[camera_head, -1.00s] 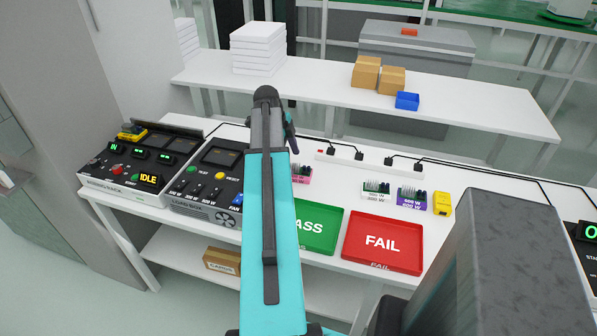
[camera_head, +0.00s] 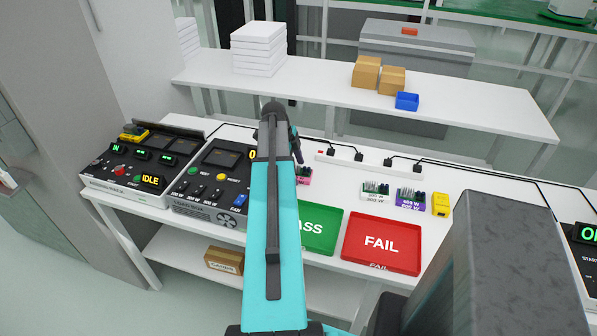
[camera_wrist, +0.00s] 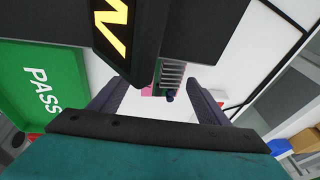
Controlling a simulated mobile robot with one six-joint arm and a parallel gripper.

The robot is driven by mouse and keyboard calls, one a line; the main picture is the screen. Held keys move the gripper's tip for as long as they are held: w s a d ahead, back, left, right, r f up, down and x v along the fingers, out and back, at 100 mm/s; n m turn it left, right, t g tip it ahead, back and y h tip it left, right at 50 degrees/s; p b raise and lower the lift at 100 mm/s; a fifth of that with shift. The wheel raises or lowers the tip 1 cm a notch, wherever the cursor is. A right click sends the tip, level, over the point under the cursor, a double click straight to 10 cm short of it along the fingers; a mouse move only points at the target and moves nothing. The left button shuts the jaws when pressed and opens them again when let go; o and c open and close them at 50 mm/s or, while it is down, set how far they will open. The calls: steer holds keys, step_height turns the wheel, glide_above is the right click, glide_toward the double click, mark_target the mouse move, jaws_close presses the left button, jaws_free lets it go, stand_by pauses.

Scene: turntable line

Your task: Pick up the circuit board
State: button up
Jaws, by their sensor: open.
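A circuit board (camera_head: 304,175) with a pink label stands on the white bench, just right of my arm and partly hidden by it. In the wrist view, a finned board with pink at its edge (camera_wrist: 172,75) shows between and beyond my fingers, partly covered by a black display box. My gripper (camera_wrist: 158,93) is open, with nothing held between its fingers. Two similar boards stand further right: one with a white label (camera_head: 375,191) and one with a purple label (camera_head: 410,198).
A black display box (camera_wrist: 128,35) with a yellow letter is close to my gripper. The load box (camera_head: 207,185) is left of my arm. A green PASS tray (camera_head: 322,232) and a red FAIL tray (camera_head: 383,266) lie in front. A power strip (camera_head: 340,156) runs behind the boards.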

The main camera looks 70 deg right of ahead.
stand_by(0.6)
steer(key=c, duration=1.3)
steer(key=shift+o, duration=0.2)
steer(key=shift+r, duration=0.1)
steer(key=shift+c, duration=1.4)
steer(key=shift+r, duration=0.2)
steer(key=shift+c, duration=0.7)
steer(key=shift+r+b, duration=0.7)
steer(key=shift+r, duration=0.6)
steer(key=a+b, duration=0.1)
steer(key=a, duration=0.4)
steer(key=s+a+r+b, duration=0.1)
steer(key=a, duration=0.4)
steer(key=a+b, duration=0.1)
steer(key=a, duration=0.4)
steer(key=shift+s+a+r, duration=0.15)
steer(key=shift+s+r, duration=0.15)
steer(key=shift+s, duration=0.05)
steer(key=shift+a, duration=0.3)
